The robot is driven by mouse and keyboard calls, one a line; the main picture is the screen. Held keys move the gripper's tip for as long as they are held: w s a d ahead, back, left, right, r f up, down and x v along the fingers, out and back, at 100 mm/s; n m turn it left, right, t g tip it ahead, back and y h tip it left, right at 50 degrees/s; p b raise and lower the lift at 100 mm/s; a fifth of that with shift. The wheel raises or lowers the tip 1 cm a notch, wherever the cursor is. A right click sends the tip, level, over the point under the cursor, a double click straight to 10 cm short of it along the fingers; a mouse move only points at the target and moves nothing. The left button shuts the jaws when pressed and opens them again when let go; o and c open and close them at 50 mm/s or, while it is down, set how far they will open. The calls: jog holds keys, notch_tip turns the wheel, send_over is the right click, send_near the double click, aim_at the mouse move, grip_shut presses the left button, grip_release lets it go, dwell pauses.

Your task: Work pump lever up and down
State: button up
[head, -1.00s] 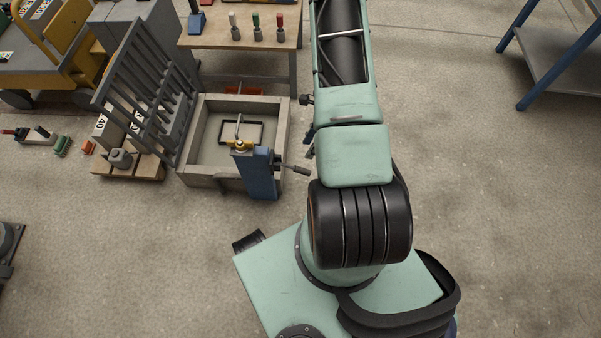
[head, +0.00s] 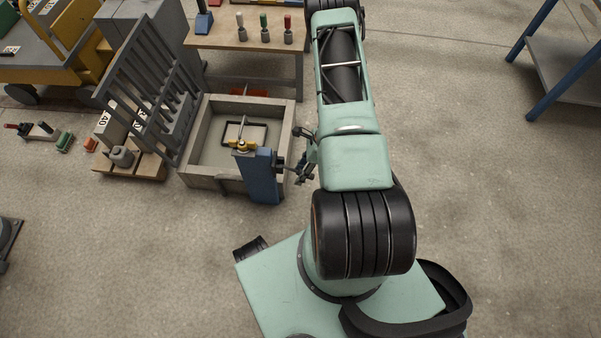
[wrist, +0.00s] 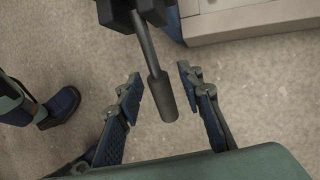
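The pump is a blue upright post (head: 262,177) with a yellow top piece (head: 243,147), at the front right corner of a square grey mould box. Its lever, a dark rod with a thicker cylindrical grip (wrist: 162,96), points down between my fingers in the wrist view. My gripper (wrist: 160,79) is open, with one blue padded finger on each side of the lever and a visible gap on both sides. In the head view my gripper (head: 304,157) is just right of the post, partly hidden by my arm. The lever's end is hard to make out there.
The mould box (head: 210,185) stands on the floor beside a grey slatted rack (head: 150,90). A wooden table (head: 225,38) with several coloured-handled tools is behind. A blue-legged shelf (head: 565,75) is at the far right. The floor right of my arm is clear.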

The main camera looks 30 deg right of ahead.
grip_shut()
dwell(0.3)
